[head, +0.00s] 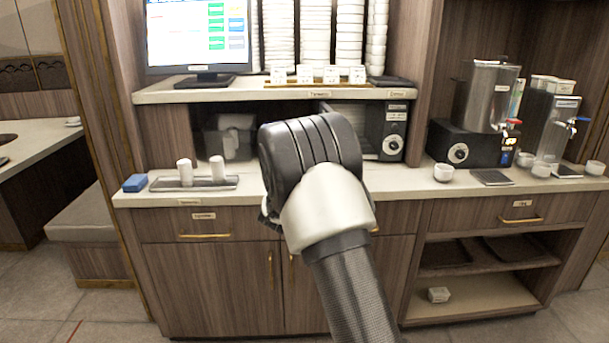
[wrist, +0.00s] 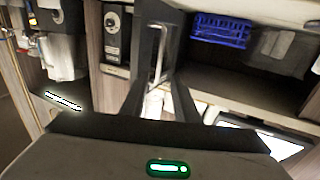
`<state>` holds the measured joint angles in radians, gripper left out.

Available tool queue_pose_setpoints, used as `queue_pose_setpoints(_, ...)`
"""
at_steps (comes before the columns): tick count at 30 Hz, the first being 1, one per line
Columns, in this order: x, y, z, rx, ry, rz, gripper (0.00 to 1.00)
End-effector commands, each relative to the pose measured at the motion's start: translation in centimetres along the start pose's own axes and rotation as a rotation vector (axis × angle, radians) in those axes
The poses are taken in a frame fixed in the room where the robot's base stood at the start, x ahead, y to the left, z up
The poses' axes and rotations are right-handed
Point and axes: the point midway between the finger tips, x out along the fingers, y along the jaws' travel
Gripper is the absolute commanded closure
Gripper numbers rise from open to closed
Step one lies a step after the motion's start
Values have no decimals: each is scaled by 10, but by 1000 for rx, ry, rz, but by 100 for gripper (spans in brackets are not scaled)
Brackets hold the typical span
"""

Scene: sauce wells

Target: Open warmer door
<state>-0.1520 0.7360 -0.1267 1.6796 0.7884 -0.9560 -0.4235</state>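The warmer is a box on the counter with a black control panel and round knob (head: 388,130); the panel also shows in the wrist view (wrist: 115,35). My arm hides the middle of the warmer. In the wrist view a silver bar handle (wrist: 157,58) lies just beyond my gripper (wrist: 160,88). The two dark fingers are apart; whether they touch the handle I cannot tell. My fingertips are hidden in the head view.
A tray (head: 215,184) with two white cups and a blue sponge (head: 135,183) stand on the counter at left. A monitor (head: 197,35) is on the shelf above. A white cup (head: 443,172) and dispensers (head: 487,95) are at right. Counter space in front of the panel is clear.

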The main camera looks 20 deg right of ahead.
Motion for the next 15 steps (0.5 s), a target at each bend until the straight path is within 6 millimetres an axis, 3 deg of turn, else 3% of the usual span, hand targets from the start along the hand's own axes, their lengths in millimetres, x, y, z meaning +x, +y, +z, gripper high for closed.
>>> queue_pose_setpoints(6,-40,-1,-1,1,0,-1,72)
queue_pose_setpoints(15,-56,0,-1,0,1,1,72)
